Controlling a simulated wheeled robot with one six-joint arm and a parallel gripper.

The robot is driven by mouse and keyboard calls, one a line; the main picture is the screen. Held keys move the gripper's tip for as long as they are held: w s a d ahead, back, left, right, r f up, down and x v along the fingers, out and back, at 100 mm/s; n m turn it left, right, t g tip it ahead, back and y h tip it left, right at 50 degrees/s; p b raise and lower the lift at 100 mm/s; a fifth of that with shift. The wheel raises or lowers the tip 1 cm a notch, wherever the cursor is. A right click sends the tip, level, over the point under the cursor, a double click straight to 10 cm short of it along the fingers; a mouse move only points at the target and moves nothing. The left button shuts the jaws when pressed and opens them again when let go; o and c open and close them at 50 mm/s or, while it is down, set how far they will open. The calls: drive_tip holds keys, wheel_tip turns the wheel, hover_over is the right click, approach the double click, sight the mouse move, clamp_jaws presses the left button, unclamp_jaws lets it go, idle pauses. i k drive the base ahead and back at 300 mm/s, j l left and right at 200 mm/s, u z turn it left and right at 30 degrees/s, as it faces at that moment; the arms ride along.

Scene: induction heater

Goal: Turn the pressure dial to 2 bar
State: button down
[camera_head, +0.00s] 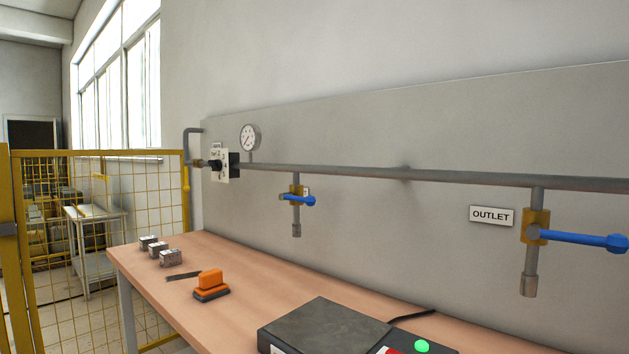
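The pressure dial (215,165) is a dark knob on a pale scale plate (222,172) with small marks, at the left end of the wall pipe. The plate is seen at a steep angle, and I cannot read which mark the knob points to. A round white pressure gauge (249,137) stands above the pipe just right of the dial. Its needle is too small to read surely. My gripper is not in view.
A grey pipe (400,173) runs along the wall panel with two blue-handled valves (301,200), (575,239); the right one is by an OUTLET sign (492,216). The wooden table (215,325) below holds metal blocks (159,250), an orange-handled tool (211,283) and a dark box (325,330). A yellow mesh fence (100,152) stands left.

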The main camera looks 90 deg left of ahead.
sight(215, 165)
drive_tip(key=k+u, duration=0.1)
drive_tip(key=u, duration=1.25)
drive_tip(key=j+u, duration=0.2)
drive_tip(key=u, duration=0.2)
drive_tip(key=i+j+u, duration=0.1)
drive_tip(key=u, duration=0.25)
drive_tip(key=i+j+u, duration=0.15)
drive_tip(key=u, duration=0.25)
drive_tip(key=j, duration=0.15)
drive_tip(key=z, duration=0.05)
